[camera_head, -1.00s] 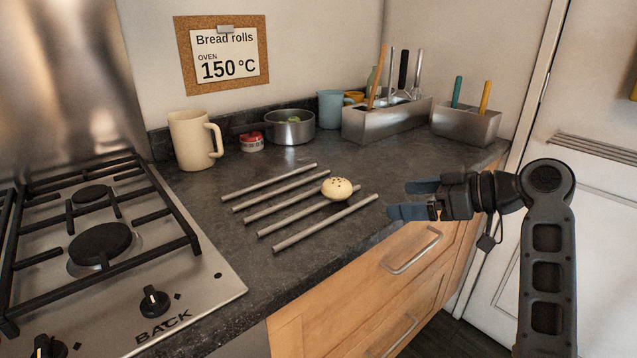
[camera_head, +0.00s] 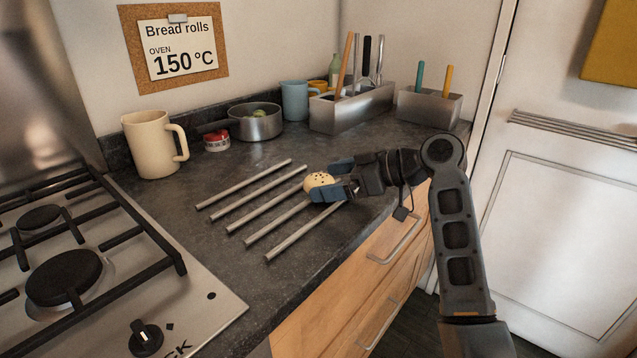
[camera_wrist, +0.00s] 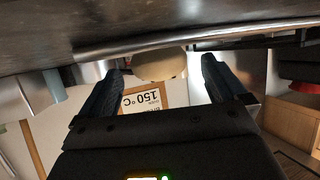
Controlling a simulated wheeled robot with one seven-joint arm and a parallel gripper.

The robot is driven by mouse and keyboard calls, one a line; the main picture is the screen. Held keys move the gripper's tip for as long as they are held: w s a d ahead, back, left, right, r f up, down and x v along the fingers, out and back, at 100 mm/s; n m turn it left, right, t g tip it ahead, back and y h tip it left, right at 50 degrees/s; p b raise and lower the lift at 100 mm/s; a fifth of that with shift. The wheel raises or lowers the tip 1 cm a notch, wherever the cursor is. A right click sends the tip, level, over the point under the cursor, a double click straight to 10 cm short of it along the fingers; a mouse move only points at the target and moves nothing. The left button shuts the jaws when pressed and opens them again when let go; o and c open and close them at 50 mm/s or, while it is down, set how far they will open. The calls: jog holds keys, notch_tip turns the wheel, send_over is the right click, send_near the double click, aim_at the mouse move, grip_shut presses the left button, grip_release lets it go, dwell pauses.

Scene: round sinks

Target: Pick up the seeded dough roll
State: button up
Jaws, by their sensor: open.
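The seeded dough roll (camera_head: 319,182) is pale and round with dark specks. It rests on the grey metal bars (camera_head: 270,206) on the dark counter. In the head view my gripper (camera_head: 335,183) is at the roll from the right, with blue fingers, one on the far side and one on the near side of it. The near finger hides part of the roll. In the wrist view the roll (camera_wrist: 160,66) shows between the two spread fingertips of my gripper (camera_wrist: 160,75), with a gap on each side. The gripper is open.
The gas hob (camera_head: 205,290) is at the left. A cream mug (camera_head: 150,145), a red tin (camera_head: 216,140), a steel pan (camera_head: 257,122) and a blue mug (camera_head: 294,100) stand along the back. Metal utensil holders (camera_head: 350,108) stand at the back right. The counter left of the bars is clear.

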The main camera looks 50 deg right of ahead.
jog(key=shift+x, duration=0.8)
jog(key=shift+c, duration=0.2)
jog(key=c, duration=1.1)
